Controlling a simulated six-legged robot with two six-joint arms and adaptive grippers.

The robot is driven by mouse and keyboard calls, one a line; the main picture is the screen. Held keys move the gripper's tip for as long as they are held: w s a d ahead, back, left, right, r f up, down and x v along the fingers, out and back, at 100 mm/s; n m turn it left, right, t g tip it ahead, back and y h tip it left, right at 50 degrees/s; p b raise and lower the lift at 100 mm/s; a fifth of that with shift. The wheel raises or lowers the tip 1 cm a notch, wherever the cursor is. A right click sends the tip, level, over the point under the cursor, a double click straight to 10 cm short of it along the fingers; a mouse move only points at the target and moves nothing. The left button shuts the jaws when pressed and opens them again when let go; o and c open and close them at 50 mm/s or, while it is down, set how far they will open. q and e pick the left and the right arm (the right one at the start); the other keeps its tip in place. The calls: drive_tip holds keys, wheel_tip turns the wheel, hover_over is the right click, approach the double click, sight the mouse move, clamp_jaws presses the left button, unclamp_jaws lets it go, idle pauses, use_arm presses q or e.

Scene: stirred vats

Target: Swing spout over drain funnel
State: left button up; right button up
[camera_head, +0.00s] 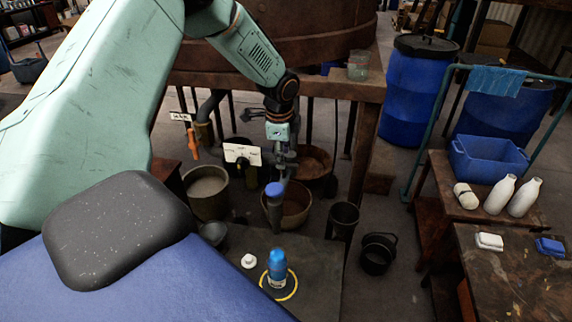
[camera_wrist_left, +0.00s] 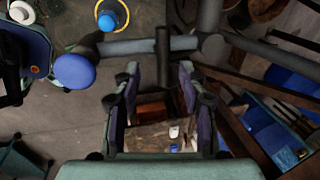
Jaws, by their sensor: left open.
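My left gripper (camera_head: 285,165) hangs from the mint-green arm in front of the big vat, above the containers on the floor. It is open, with its two fingers apart in the left wrist view (camera_wrist_left: 158,92). A grey pipe with a blue knob (camera_head: 275,190), which looks like the spout, stands just below the gripper. In the wrist view, the grey pipe (camera_wrist_left: 145,46) crosses beyond the fingertips, and a short dark rod (camera_wrist_left: 162,62) shows between them. I cannot tell whether they touch. A dark tapered vessel (camera_head: 344,217), possibly the drain funnel, stands to the right. My right gripper is out of view.
A blue bottle (camera_head: 277,266) stands in a yellow ring on the dark bench. Buckets, including a tan one (camera_head: 206,192) and a black one (camera_head: 378,254), stand around the vat (camera_head: 325,50). Blue barrels (camera_head: 413,95) and a table with white bottles (camera_head: 499,195) are at right.

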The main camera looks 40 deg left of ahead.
use_arm(q)
drive_tip(key=f, duration=0.1)
drive_tip(key=a+f, duration=0.1)
drive_tip(key=f, duration=0.1)
drive_tip(key=w+f, duration=0.1)
drive_tip(key=shift+a+f, duration=0.25)
drive_tip(key=shift+f, duration=0.15)
drive_tip(key=shift+d+f+b, duration=0.15)
drive_tip(key=shift+f+b, duration=0.05)
drive_tip(key=shift+b, duration=0.1)
drive_tip(key=shift+d, duration=0.4)
drive_tip(key=shift+a, duration=0.2)
drive_tip(key=shift+a+f, duration=0.25)
drive_tip(key=shift+c, duration=1.3)
drive_tip(key=shift+d+r, duration=0.2)
drive_tip(key=shift+d, duration=0.15)
drive_tip(key=c, duration=0.4)
drive_tip(key=shift+a, duration=0.15)
clamp_jaws()
